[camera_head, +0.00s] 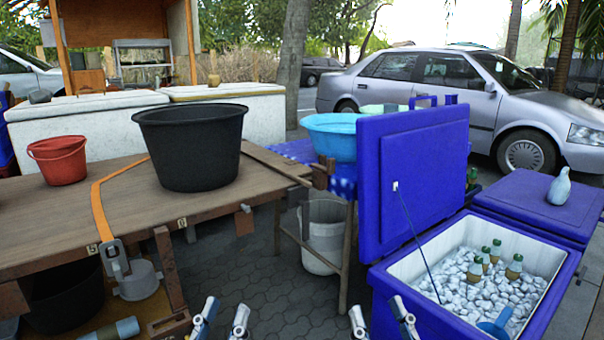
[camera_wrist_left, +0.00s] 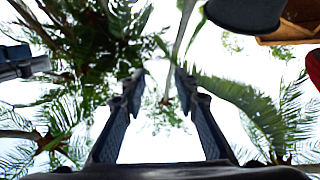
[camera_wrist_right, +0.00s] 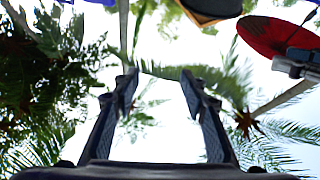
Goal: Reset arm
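My left gripper (camera_head: 222,318) is at the bottom edge of the head view, left of the middle, with its fingers pointing up. In the left wrist view my left gripper (camera_wrist_left: 157,85) has its fingers apart with only sky and palm leaves between them. My right gripper (camera_head: 380,318) is at the bottom edge, right of the middle, also pointing up. In the right wrist view my right gripper (camera_wrist_right: 158,85) has its fingers apart and empty. Both grippers are clear of any object. The arms below them are out of the head view.
A wooden table (camera_head: 110,215) at the left bears a black tub (camera_head: 192,145) and a red bucket (camera_head: 60,160). An open blue cooler (camera_head: 420,322) with ice and bottles stands at the right. A white bucket (camera_head: 322,235) stands between them. Paving (camera_head: 250,285) in front is clear.

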